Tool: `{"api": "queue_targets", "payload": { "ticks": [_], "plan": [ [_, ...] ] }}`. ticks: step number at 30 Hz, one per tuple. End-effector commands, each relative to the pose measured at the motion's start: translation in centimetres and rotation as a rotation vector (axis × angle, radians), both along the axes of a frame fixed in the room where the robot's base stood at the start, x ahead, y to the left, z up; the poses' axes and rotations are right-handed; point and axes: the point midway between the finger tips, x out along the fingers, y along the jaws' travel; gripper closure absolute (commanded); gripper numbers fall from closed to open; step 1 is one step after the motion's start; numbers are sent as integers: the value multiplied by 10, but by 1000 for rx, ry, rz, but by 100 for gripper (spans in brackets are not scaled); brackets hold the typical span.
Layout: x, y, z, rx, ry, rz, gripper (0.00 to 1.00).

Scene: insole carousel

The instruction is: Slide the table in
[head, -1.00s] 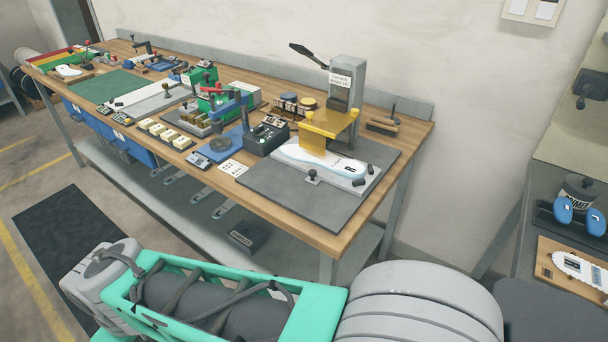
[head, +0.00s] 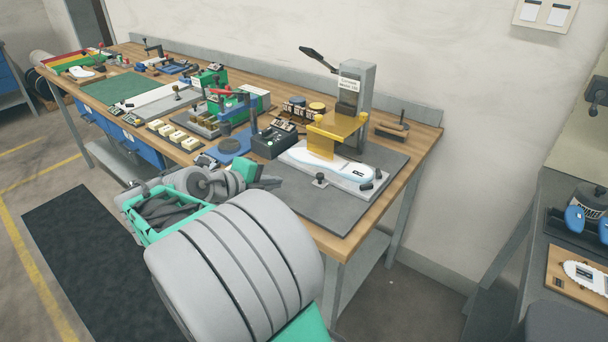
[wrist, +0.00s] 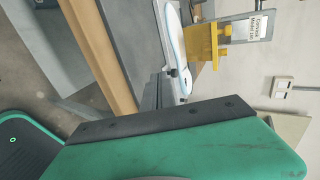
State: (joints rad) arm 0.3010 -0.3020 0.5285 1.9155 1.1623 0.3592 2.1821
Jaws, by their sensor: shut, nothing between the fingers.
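The sliding table (head: 346,183) is a pale plate on the dark grey base of a small press (head: 356,88). It sticks out in front of the yellow guard (head: 335,130). Dark knobs (head: 367,187) stand at the table's near end. In the wrist view the insole (wrist: 174,45) and the yellow guard (wrist: 205,42) show beyond my gripper (wrist: 154,90). My gripper is shut and empty, at the near side of the press; whether it touches anything I cannot tell.
A black box (head: 272,141) and a blue-based hand press (head: 229,146) stand left of the press. A wooden-based tool (head: 392,131) sits to its right. The grey base (head: 325,210) has bare room at its front. Another bench (head: 540,245) stands at right.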

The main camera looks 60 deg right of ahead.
Motion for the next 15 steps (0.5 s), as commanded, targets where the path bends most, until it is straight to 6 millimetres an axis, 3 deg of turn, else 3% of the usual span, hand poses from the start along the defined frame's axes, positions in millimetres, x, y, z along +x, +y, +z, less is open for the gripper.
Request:
{"api": "queue_targets", "payload": {
  "ticks": [5,15],
  "plan": [
    [-6,-22,-13,2,3,-5,100],
    [-16,-85,-51,6,3,-3,100]
  ]
}}
